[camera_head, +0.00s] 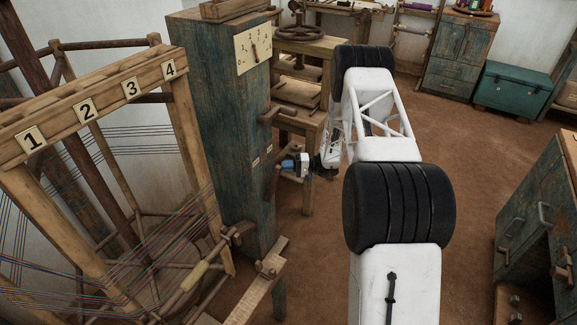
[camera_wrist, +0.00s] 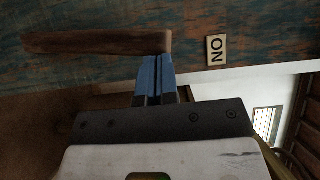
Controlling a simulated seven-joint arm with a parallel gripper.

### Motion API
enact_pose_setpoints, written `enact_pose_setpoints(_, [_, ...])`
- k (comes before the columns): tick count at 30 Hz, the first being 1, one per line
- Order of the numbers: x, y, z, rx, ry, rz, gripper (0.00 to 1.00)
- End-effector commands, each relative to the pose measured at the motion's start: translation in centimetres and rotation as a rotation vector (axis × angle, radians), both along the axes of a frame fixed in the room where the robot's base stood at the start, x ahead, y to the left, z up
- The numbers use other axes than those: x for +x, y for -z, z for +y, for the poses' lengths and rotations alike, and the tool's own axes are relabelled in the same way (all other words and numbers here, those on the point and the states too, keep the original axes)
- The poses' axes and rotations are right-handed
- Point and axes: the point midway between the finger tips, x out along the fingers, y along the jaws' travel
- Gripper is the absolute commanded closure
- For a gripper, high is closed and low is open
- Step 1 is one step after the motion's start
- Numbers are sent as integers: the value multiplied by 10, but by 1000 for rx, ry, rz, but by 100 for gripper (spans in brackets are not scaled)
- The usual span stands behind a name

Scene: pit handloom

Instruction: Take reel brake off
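A brown wooden lever (camera_head: 272,182), which I take to be the reel brake, hangs near-vertical on the side of the worn blue-green post (camera_head: 224,120). In the wrist view the lever (camera_wrist: 95,43) lies across the picture. My gripper (camera_head: 287,164) is at the lever's upper part, beside the post. In the wrist view its blue fingers (camera_wrist: 158,75) are together, with only a thin dark line between them. Their tips meet the lever's edge near its right end; whether they touch cannot be told. A small plate (camera_wrist: 216,50) reading ON, turned sideways, sits right of the lever.
A wooden handle (camera_head: 279,115) juts from the post above my gripper. A numbered dial (camera_head: 253,48) is higher up. The loom frame (camera_head: 100,95) with threads stands left. A wooden stand (camera_head: 307,125) is behind my gripper. Drawers (camera_head: 530,220) stand right; the brown floor between is open.

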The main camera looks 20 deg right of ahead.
Motion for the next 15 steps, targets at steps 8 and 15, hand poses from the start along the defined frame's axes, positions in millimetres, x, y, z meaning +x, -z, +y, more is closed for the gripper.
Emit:
enact_pose_setpoints(8, [-19, -9, 20, -100, 0, -101, 100])
enact_pose_setpoints(15, [-37, -12, 38, -195, -1, -195, 100])
